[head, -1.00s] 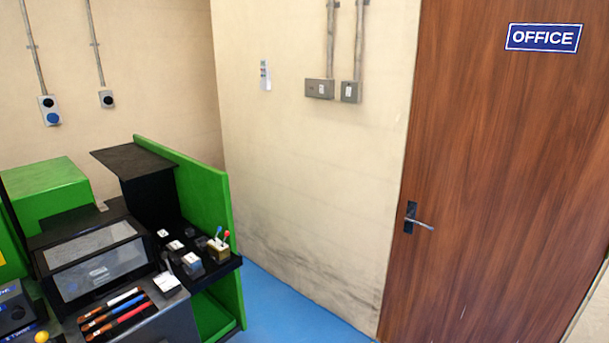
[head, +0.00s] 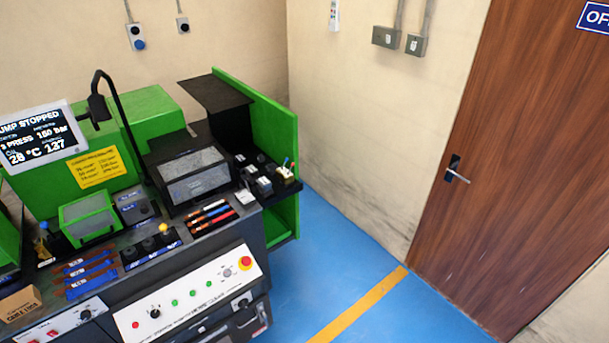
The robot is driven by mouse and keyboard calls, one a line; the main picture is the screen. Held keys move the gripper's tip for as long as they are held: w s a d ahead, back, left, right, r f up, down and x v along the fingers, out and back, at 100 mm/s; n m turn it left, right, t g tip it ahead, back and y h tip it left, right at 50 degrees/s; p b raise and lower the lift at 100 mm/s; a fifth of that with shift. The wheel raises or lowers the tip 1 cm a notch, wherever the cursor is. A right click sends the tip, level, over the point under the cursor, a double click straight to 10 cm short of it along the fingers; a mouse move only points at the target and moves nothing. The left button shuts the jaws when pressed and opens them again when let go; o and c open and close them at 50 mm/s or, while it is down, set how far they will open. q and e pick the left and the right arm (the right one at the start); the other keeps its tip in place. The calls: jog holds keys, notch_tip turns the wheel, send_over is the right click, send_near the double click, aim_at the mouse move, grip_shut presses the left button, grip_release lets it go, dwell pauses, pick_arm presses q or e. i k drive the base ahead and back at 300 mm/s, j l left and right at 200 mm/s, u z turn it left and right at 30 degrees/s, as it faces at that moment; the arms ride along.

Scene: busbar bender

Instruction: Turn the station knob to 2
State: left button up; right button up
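The green and black bender machine (head: 155,110) stands at the left. Its white front panel (head: 205,290) carries a black rotary knob (head: 154,312) near the left end, several green buttons and a red mushroom button (head: 245,263). A second dark knob (head: 241,303) sits at the panel's lower right. Another knob (head: 85,315) shows on a white panel at the lower left. Labels and positions are too small to read, so I cannot tell which is the station knob. Neither gripper is in view.
A tilted display (head: 40,135) reads pump stopped. Coloured-handled tools (head: 208,217) and small blocks (head: 263,185) lie on the machine top. A cardboard box (head: 18,303) is at the lower left. Blue floor (head: 330,270) with a yellow line is clear before the wooden door (head: 490,170).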

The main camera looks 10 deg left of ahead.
aim_at(155, 313)
jog(key=u, duration=1.45)
